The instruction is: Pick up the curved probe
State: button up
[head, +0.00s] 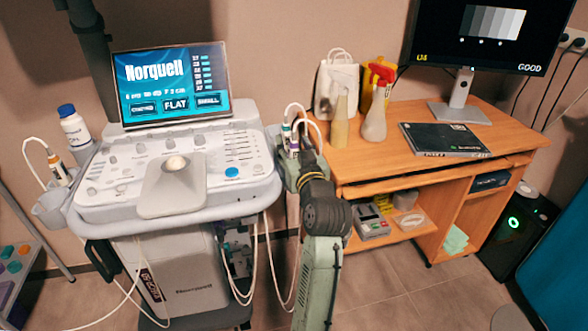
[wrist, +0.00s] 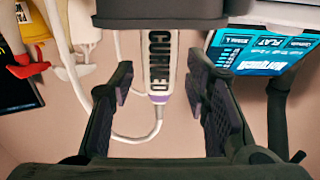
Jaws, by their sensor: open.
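The curved probe (wrist: 160,62) is white with a purple band and a black "CURVED" label, seen in the wrist view with its cable looping off the lower end. A dark part at the top of that view hides its other end. My gripper (wrist: 160,92) is open, and the probe shows between its two dark fingers. I cannot tell how deep between them it lies, and neither finger visibly touches it. In the head view a purple-banded probe (head: 293,146) stands at the right side of the ultrasound cart, close to my gripper and partly hidden by it.
A green-banded probe (head: 285,131) stands right beside it. The ultrasound cart (head: 105,190) is to the left, with another probe (head: 57,168) at its far left. The wooden desk (head: 470,165) at right holds spray bottles (head: 374,118), a white bag (head: 337,80) and a monitor (head: 485,30).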

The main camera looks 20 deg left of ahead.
jog(key=shift+c, duration=0.3)
grip_shut()
dwell(0.3)
dwell(0.5)
